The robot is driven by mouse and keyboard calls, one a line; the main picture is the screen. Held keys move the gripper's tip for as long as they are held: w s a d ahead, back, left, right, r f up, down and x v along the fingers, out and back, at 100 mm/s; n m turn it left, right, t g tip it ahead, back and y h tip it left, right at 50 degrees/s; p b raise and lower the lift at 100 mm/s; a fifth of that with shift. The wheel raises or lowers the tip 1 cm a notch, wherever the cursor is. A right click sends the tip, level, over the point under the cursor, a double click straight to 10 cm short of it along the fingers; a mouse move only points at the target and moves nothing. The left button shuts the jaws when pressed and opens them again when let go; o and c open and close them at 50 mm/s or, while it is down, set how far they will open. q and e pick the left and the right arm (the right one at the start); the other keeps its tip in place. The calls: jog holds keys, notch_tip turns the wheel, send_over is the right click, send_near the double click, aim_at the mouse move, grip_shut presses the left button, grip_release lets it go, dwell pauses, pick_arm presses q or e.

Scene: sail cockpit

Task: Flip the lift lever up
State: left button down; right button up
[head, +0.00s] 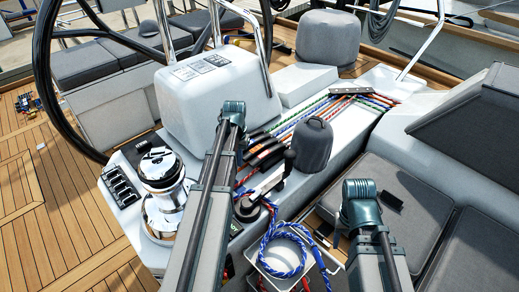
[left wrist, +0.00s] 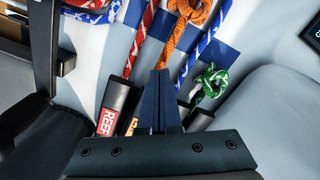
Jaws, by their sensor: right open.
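A bank of black rope-clutch levers (head: 266,154) sits on the white cockpit console, with coloured ropes running through it. The left wrist view shows a black lever with a red label reading REEF (left wrist: 108,121), beside it an orange-labelled one (left wrist: 130,126) mostly hidden by my gripper. Another black lever end (left wrist: 200,120) lies right of my fingers, by a green knotted rope (left wrist: 209,84). I cannot read which is the lift lever. My left gripper (left wrist: 160,76) has its dark blue fingers together over the levers; contact is unclear. My right gripper (head: 358,217) is open and empty.
A chrome winch (head: 160,180) stands left of my left arm. A blue-white rope coil (head: 284,250) hangs at a bin. Grey cushions (head: 400,215) lie right.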

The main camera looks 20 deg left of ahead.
pick_arm(q)
jog(key=shift+w+d, duration=0.2)
jog(key=shift+w, duration=0.3)
jog(key=shift+w+d+r+p, duration=0.1)
jog(key=shift+w+r+p, duration=0.15)
jog(key=shift+r+p, duration=0.75)
jog(key=shift+w, duration=0.1)
